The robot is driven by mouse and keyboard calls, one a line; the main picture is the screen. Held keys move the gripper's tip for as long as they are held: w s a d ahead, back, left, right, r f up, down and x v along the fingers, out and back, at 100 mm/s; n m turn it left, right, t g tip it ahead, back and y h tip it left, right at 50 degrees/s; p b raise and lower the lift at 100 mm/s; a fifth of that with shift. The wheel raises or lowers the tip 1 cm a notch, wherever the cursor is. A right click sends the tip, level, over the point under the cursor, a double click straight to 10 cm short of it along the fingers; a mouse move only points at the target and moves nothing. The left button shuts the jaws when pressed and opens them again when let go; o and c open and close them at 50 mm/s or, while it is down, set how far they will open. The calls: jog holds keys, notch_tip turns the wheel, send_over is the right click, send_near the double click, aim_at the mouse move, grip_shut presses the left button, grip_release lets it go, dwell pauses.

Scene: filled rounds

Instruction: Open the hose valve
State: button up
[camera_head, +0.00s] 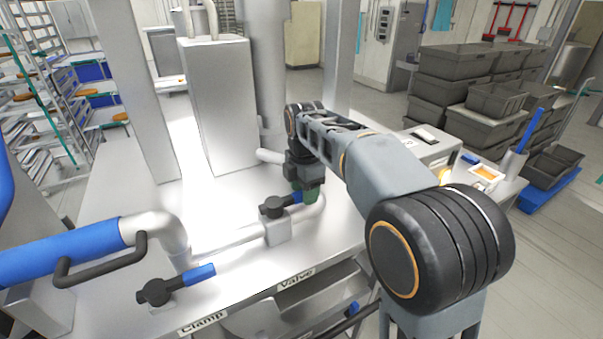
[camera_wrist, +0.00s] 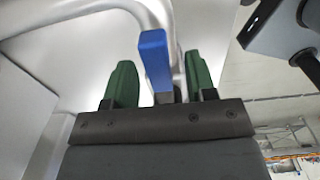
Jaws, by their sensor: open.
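The hose valve (camera_head: 273,207) has a black hub and a short blue handle on a grey block on the metal table, behind the "Valve" label (camera_head: 296,280). The handle points right, roughly along the pipe. My gripper (camera_head: 309,194) is at the handle's right end, its green fingers pointing down. Whether either finger touches the handle cannot be told.
A second black and blue lever (camera_head: 157,291) sits by the "Clamp" label (camera_head: 203,323) at the front left. A blue-sleeved pipe (camera_head: 70,250) with a dark grip is at left. A tall metal box (camera_head: 216,105) stands behind. Grey crates (camera_head: 455,70) are stacked at the right.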

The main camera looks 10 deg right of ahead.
notch_tip(320, 180, up, 13)
jog(key=shift+p, duration=0.35)
jog(key=shift+r, duration=0.1)
